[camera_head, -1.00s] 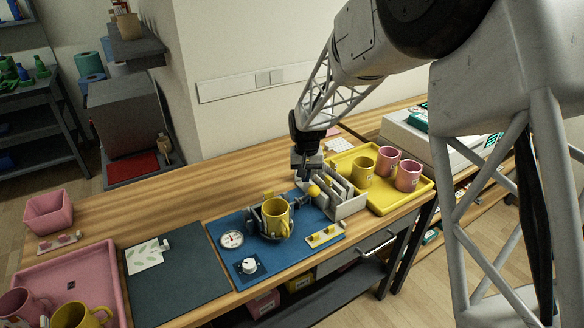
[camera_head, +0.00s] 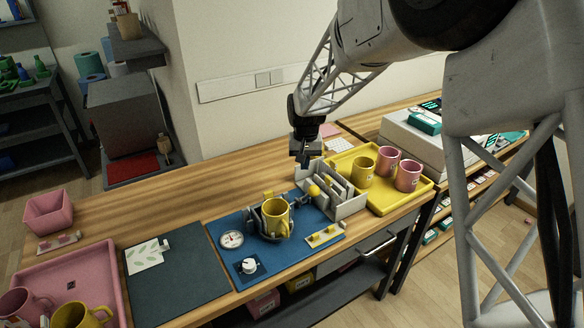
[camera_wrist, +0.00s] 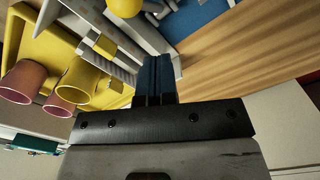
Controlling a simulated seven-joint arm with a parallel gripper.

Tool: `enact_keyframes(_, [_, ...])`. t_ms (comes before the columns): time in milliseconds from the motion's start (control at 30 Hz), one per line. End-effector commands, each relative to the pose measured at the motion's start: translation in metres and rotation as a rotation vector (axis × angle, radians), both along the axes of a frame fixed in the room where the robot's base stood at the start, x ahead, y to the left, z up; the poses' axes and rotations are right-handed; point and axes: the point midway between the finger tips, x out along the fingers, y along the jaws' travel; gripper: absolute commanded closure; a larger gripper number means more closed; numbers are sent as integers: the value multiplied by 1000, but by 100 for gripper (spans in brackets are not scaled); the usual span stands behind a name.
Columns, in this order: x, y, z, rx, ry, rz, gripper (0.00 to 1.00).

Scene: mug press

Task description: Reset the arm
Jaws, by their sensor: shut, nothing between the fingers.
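My gripper (camera_head: 304,160) hangs above the back of the wooden bench, just behind the grey slotted rack of the mug press. It is shut and empty. In the wrist view its closed fingers (camera_wrist: 156,75) reach toward the edge of the rack (camera_wrist: 130,40). The mug press (camera_head: 262,226) stands on a blue mat with a yellow mug (camera_head: 276,214) upright in its cradle. The press's yellow ball knob (camera_head: 313,190) is beside the rack, and it also shows in the wrist view (camera_wrist: 125,6).
A yellow tray (camera_head: 418,198) with one yellow mug (camera_head: 363,172) and two pink mugs (camera_head: 408,176) stands right of the rack. A pink tray with mugs (camera_head: 95,262) is at front left. The bench's back left (camera_head: 150,205) is clear.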

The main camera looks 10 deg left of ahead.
Motion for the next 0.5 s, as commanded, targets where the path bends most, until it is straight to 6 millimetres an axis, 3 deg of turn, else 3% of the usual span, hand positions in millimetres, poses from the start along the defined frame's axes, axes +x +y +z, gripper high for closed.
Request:
enact_keyframes(267, [-1,-2,1,0,-1,-1,100])
enact_keyframes(500, [-11,-23,20,5,-11,-14,100])
